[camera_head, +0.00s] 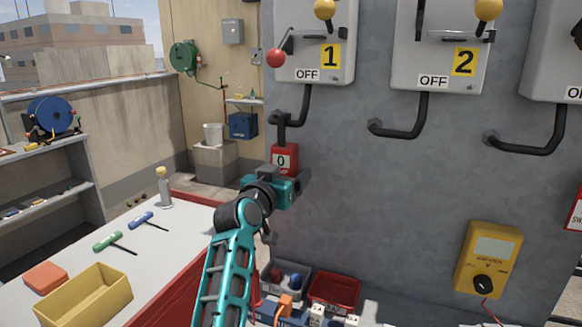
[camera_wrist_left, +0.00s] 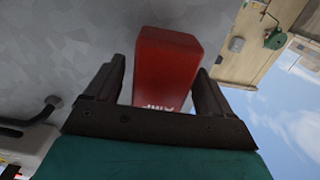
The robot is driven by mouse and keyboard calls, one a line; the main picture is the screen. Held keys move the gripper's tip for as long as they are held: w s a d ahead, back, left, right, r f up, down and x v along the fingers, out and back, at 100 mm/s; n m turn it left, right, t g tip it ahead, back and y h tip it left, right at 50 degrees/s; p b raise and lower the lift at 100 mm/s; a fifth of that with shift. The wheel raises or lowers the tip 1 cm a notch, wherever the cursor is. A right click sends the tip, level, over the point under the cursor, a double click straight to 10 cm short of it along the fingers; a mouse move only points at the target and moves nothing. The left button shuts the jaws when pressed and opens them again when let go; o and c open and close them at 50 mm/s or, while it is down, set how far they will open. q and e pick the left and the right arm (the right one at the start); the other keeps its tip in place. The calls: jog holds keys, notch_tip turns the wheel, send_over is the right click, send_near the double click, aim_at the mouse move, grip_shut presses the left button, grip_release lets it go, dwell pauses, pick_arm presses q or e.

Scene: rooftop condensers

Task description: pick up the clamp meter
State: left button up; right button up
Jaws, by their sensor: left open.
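The clamp meter is the red-bodied thing (camera_head: 285,158) with a white face reading 0 and a dark upper part. It hangs against the grey panel, below the black pipe of switch box 1. My left gripper (camera_head: 296,182) is at its lower end, from below. In the left wrist view the red body (camera_wrist_left: 165,70) stands between my two open dark fingers, with gaps visible on both sides. Upside-down white lettering shows at its near end. The lowest part of the meter is hidden by my gripper in the head view. My right gripper is not in view.
Black pipes (camera_head: 405,132) and switch boxes marked OFF (camera_head: 440,50) are on the panel. A yellow meter (camera_head: 488,258) hangs at right. Red and grey bins (camera_head: 334,290) are below.

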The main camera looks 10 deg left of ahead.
pick_arm(q)
jog(key=shift+w, duration=0.15)
jog(key=shift+r, duration=0.15)
jog(key=shift+s, duration=0.2)
jog(key=shift+c, duration=0.7)
jog(key=c, duration=1)
